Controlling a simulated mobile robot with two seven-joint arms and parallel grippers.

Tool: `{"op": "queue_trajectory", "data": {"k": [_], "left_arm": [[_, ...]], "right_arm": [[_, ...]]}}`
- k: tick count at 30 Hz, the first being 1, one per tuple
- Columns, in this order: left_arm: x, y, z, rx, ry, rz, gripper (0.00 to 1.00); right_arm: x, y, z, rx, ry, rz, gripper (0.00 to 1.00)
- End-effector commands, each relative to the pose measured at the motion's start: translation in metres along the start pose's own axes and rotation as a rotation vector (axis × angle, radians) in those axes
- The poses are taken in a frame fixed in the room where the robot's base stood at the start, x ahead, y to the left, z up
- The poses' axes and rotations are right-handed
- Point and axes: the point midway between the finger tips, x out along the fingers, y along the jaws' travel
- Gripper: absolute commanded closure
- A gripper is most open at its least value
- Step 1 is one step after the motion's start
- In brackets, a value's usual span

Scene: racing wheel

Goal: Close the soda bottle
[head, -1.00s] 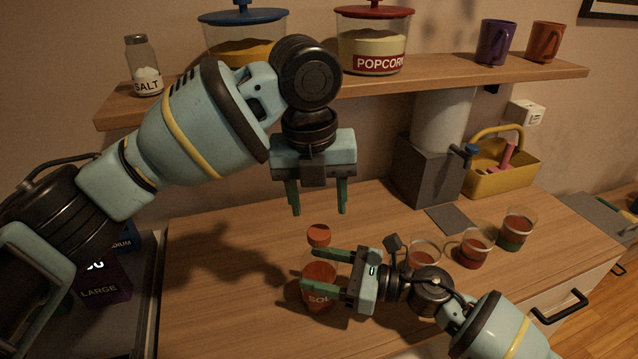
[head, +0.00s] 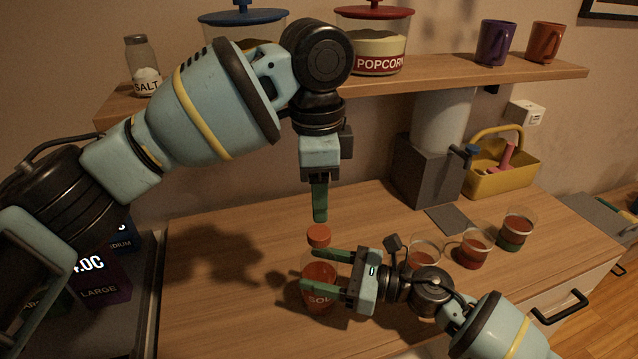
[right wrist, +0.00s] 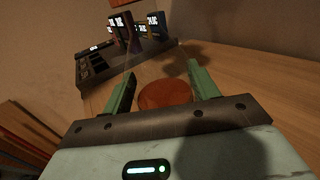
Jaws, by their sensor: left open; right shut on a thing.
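The soda bottle (head: 319,298), clear with reddish-brown contents, stands upright on the wooden counter in the head view. An orange cap (head: 319,237) is at its top; I cannot tell how tightly it sits. My right gripper (head: 312,269) reaches in from the right and is shut on the bottle below the cap. In the right wrist view, the reddish-brown round of the bottle (right wrist: 165,94) shows between the fingers. My left gripper (head: 320,212) points down just above the cap, open and empty. Its fingers overlap in the head view, so the gap between them is hidden.
Cups with red contents (head: 474,247) stand right of the bottle, near my right arm. A grey dispenser (head: 425,172) and yellow basket (head: 500,178) stand behind. A shelf (head: 470,79) with jars and mugs runs above. The counter (head: 215,290) left of the bottle is clear.

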Motion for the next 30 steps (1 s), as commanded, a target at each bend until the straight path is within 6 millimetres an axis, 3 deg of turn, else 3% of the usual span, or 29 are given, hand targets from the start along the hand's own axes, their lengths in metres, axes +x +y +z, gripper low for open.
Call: {"op": "queue_trajectory", "data": {"k": [6,13,30], "left_arm": [[-0.0045,-0.0002,-0.0004,-0.341,-0.013,0.007,0.48],[-0.0069,-0.0002,-0.0003,-0.586,-0.025,0.01,0.48],[-0.0055,-0.0002,-0.0003,-0.66,-0.028,0.01,0.48]], "right_arm": [[0.0,0.0,0.0001,0.0,0.0,0.0,1.0],[0.0,0.0,0.0001,0.0,0.0,0.0,1.0],[0.0,0.0,0.0001,0.0,0.0,0.0,1.0]]}}
